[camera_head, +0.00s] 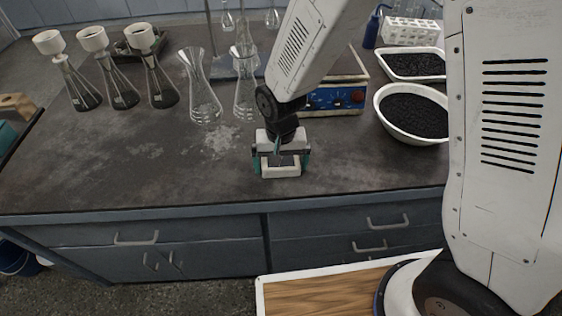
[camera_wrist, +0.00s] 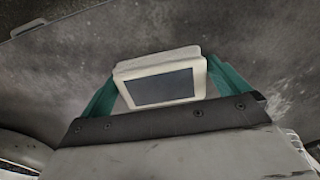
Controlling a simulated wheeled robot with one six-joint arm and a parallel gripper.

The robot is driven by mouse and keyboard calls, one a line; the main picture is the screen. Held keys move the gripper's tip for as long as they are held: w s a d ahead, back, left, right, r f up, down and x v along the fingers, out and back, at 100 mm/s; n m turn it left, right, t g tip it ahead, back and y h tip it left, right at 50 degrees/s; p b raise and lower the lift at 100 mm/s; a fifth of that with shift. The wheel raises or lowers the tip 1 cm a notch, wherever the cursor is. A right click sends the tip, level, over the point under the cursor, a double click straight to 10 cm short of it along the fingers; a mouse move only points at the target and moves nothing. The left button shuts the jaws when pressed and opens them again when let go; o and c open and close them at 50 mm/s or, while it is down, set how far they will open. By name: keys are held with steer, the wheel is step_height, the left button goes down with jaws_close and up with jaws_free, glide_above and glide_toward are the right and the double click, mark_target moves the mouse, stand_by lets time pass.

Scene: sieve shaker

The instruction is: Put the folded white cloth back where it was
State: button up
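My gripper (camera_head: 282,158) is above the front of the dark bench, its two teal fingers pointing down. Between the fingers is a small white block-like thing with a dark grey rectangular face (camera_wrist: 165,87); its white rim also shows in the head view (camera_head: 281,172). In the wrist view the fingers press against its left and right sides. It looks more like a small framed device than a folded cloth. I cannot tell whether it touches the bench. No folded white cloth is clearly visible elsewhere.
The bench top (camera_head: 130,180) is clear at front left, with a pale powdery patch (camera_head: 221,137). Glass flasks (camera_head: 201,100) stand behind my gripper. A blue-fronted instrument (camera_head: 340,98) and a white bowl of black grains (camera_head: 413,112) are to the right.

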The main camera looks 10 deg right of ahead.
step_height(320, 180, up, 12)
steer(key=s+d+r, duration=0.3)
steer(key=d+r, duration=0.4)
steer(key=s+d+r, duration=0.4)
steer(key=s+d, duration=0.3)
steer(key=s, duration=0.1)
steer(key=s+d+r+t, duration=0.1)
steer(key=s+d+r, duration=0.2)
steer(key=s+d, duration=0.3)
steer(key=shift+s+d+r, duration=0.4)
steer(key=shift+s, duration=0.8)
